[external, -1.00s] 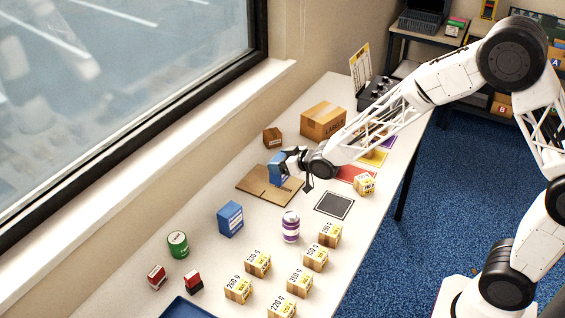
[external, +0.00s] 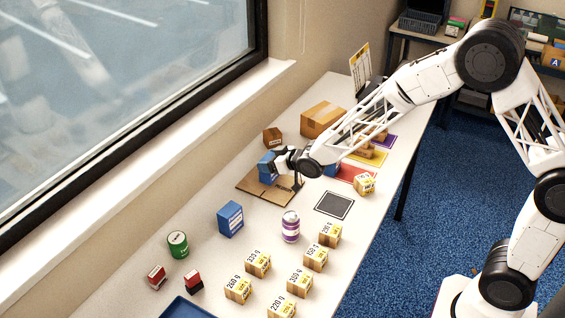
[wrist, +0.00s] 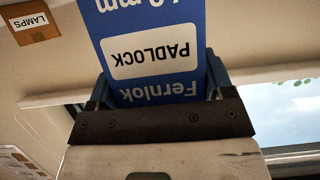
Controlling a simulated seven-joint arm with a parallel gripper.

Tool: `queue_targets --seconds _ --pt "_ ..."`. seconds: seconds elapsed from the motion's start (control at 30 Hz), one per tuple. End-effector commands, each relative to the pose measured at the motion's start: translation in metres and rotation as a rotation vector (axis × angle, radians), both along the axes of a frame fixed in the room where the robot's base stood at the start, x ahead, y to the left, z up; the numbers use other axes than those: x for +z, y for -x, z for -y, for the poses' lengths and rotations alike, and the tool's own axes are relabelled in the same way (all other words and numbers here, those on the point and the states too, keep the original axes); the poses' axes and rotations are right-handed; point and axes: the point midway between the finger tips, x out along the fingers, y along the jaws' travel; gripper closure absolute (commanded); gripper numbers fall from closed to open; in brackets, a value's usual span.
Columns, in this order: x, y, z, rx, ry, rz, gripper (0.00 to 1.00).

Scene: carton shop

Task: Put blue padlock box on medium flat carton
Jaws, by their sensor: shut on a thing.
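The blue padlock box (external: 265,167) is in my gripper (external: 277,162), over the flat brown carton (external: 256,191) near the window side of the table. I cannot tell whether its underside touches the carton. In the wrist view, the blue box (wrist: 153,62) fills the space between the fingers of my gripper (wrist: 158,90), and its PADLOCK label reads upside down. My gripper is shut on it. My gripper and wrist hide part of the box and part of the carton's far edge.
A small brown box (external: 272,138) and a large brown carton (external: 323,119) stand behind the flat carton. Another blue box (external: 230,219), a purple-banded jar (external: 291,227) and several small labelled cartons stand nearer. A dark square mat (external: 334,205) lies bare to the right.

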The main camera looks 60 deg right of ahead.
Motion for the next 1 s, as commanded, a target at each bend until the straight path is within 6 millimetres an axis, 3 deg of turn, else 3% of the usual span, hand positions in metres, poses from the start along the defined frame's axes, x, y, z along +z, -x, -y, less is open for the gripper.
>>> queue_targets --seconds 0.2,0.7,0.73,0.87,1.0 --pt "-0.021 0.0 0.0 0.0 -0.001 -0.001 0.53" --pt "-0.025 0.0 0.0 0.0 0.0 -0.001 0.53" --pt "-0.025 0.0 0.0 0.0 0.0 -0.001 0.21" --pt "-0.025 0.0 0.0 0.0 0.0 -0.001 0.01" --pt "-0.025 0.0 0.0 0.0 0.0 -0.001 0.0"
